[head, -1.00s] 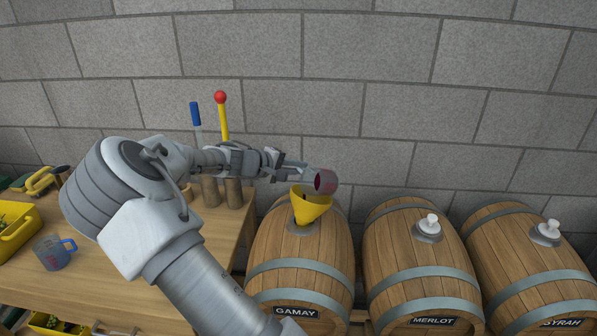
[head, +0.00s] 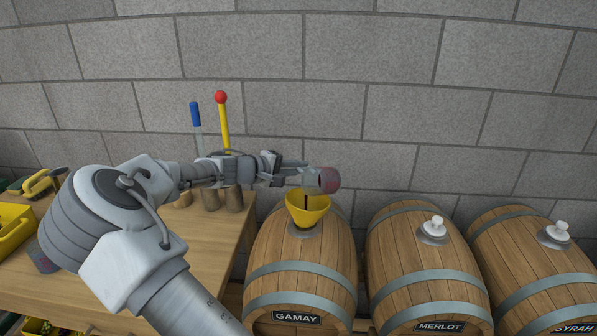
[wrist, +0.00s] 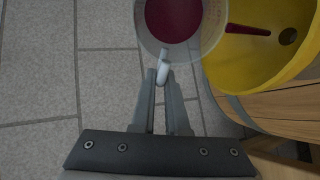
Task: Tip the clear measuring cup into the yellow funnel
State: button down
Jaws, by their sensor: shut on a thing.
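The clear measuring cup (head: 329,180), with red liquid in it, is tilted just above and slightly right of the yellow funnel (head: 300,216). My gripper (head: 297,172) is shut on the cup's handle. In the wrist view the cup (wrist: 208,22) is at the top, its handle between the fingertips of my gripper (wrist: 163,82). The yellow funnel (wrist: 238,75) is beside it at right, with its drain hole showing. A thin dark red streak (wrist: 248,30) runs from the cup's edge across the funnel's inside. The funnel stands upright in the Gamay barrel (head: 300,265).
The Merlot barrel (head: 425,275) and Syrah barrel (head: 530,270) stand to the right, with white stoppers. A wooden bench (head: 215,240) at left holds a yellow bin (head: 12,230) and upright blue-handled and red-topped tools (head: 222,115). A block wall is close behind.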

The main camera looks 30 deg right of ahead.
jog(key=shift+s+a+r+t+h+b, duration=0.25)
jog(key=shift+h+b, duration=0.65)
jog(key=shift+b, duration=1.15)
jog(key=shift+w+a+r+t+h+b, duration=0.15)
jog(key=shift+a+h+b, duration=0.2)
jog(key=shift+h+b, duration=1.15)
jog(key=shift+s+a+r+t+h+b, duration=0.1)
jog(key=shift+a+h+b, duration=0.2)
jog(key=shift+b, duration=2.3)
jog(key=y+p, duration=0.1)
jog(key=p, duration=0.1)
jog(key=shift+r+p, duration=0.3)
jog(key=y+p, duration=0.2)
jog(key=p, duration=0.3)
jog(key=r+y+p, duration=0.1)
jog(key=y+p, duration=0.1)
jog(key=p, duration=0.3)
jog(key=shift+r+g, duration=0.1)
jog(key=shift+g, duration=0.3)
jog(key=y+p, duration=0.2)
jog(key=p, duration=0.3)
jog(key=r+g+y+p, duration=0.1)
jog(key=y+p, duration=0.2)
jog(key=p, duration=0.2)
jog(key=shift+d+r+p, duration=0.1)
jog(key=shift+p, duration=0.25)
